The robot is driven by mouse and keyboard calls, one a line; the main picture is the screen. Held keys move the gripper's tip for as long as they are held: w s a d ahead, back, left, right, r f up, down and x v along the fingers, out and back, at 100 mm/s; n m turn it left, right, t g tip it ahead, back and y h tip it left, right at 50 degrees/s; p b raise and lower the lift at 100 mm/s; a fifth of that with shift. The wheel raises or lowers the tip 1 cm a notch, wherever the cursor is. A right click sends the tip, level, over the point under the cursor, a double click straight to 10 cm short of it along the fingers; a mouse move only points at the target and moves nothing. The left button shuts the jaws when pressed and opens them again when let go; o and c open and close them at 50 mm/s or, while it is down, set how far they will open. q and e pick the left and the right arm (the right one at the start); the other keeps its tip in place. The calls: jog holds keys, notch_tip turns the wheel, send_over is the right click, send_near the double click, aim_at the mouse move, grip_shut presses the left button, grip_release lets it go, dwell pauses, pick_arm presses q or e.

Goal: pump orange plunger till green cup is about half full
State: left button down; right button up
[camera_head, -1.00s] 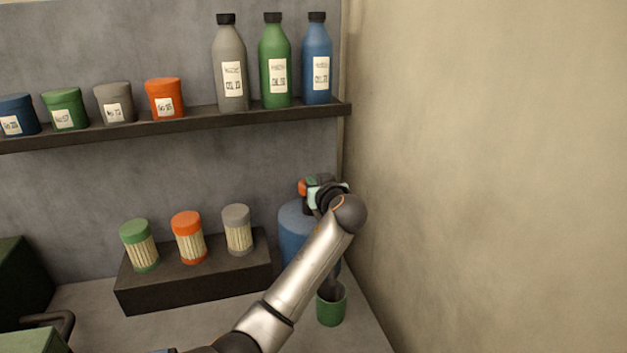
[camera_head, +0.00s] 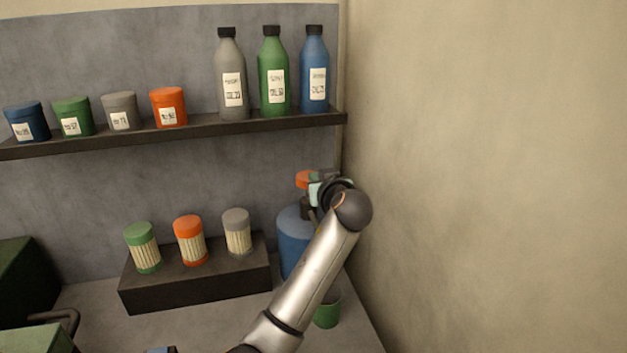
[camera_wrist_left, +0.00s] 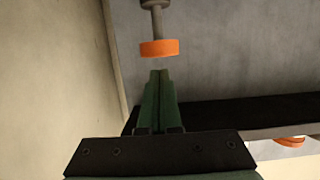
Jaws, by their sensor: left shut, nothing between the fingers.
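The orange plunger (camera_head: 305,180) tops the pump on the blue bottle (camera_head: 292,238) in the right corner; its cap and rod also show in the left wrist view (camera_wrist_left: 158,47). My left gripper (camera_head: 316,188) is beside the plunger in the head view, shut and empty. In the left wrist view its closed fingertips (camera_wrist_left: 158,75) point at the cap's face with a narrow gap visible. The green cup (camera_head: 327,316) stands on the bench before the bottle, partly hidden by my left forearm. Its fill level cannot be seen. My right gripper is out of view.
A wall closes off the right side. A dark shelf (camera_head: 200,132) above carries several jars and three bottles. A dark block (camera_head: 200,288) left of the blue bottle holds three ribbed canisters. The bench front (camera_head: 215,325) is fairly clear.

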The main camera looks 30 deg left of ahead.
pick_arm(q)
jog(key=v, duration=0.5)
jog(key=shift+d+r+b, duration=0.1)
jog(key=shift+r+b, duration=0.05)
jog(key=shift+b, duration=0.2)
jog(key=shift+s, duration=0.1)
